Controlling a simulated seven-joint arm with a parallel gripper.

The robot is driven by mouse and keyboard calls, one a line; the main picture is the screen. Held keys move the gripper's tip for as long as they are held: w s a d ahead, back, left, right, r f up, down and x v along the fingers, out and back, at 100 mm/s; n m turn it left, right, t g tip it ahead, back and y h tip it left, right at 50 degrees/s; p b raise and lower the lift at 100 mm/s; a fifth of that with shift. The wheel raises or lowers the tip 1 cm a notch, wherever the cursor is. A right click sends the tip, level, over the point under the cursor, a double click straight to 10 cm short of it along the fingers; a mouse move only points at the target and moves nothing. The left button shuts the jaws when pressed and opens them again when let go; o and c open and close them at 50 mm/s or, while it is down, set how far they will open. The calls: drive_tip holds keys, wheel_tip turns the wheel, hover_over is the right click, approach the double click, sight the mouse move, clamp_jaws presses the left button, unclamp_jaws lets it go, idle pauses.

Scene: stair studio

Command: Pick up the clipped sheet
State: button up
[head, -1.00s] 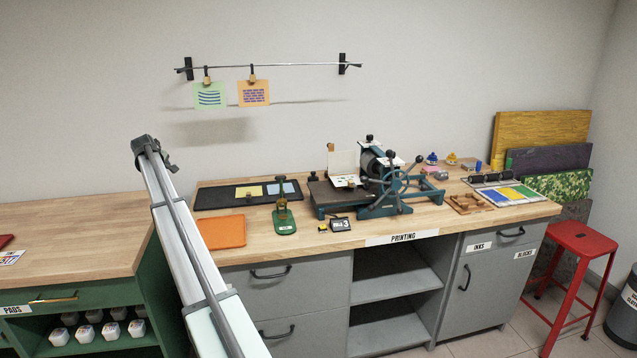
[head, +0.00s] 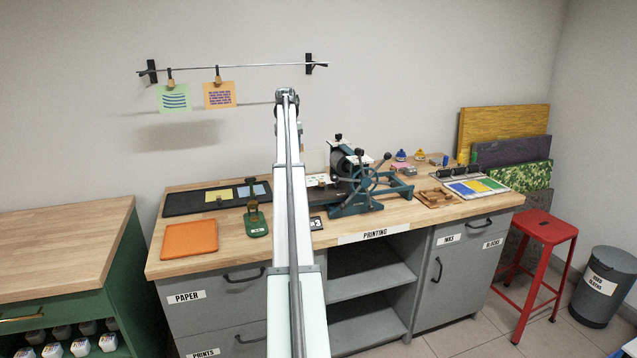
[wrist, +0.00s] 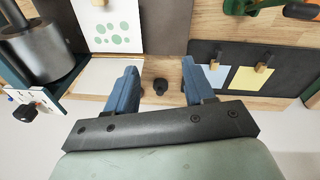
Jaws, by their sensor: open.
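Two sheets with wooden clips hang from the wall rail: a green one (head: 174,98) with blue lines and an orange one (head: 219,95) with purple print. Two more lie on a black board at the back of the bench, a yellow sheet (wrist: 246,80) and a pale blue sheet (wrist: 210,78), each with a clip. I cannot tell which is meant. My gripper (wrist: 159,84) is open and empty above the bench's back edge, between the press and the board. In the head view its fingers are hidden at the arm's end.
The green press (head: 358,183) stands right of my arm, holding a white sheet with green dots (wrist: 112,35). The black board (head: 181,205) lies left. A small black knob (wrist: 160,86) shows between my fingers. An orange tray (head: 188,240) lies at the bench front.

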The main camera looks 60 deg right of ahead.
wheel_tip(320, 180, up, 2)
drive_tip(key=m+y, duration=0.1)
drive_tip(key=m, duration=0.1)
hover_over(322, 181)
drive_tip(key=f, duration=0.8)
drive_tip(key=shift+w+d+f, duration=0.15)
drive_tip(key=shift+d+f, duration=0.05)
drive_tip(key=shift+d, duration=0.1)
drive_tip(key=shift+a+f, duration=0.2)
drive_tip(key=shift+f, duration=2.4)
clamp_jaws()
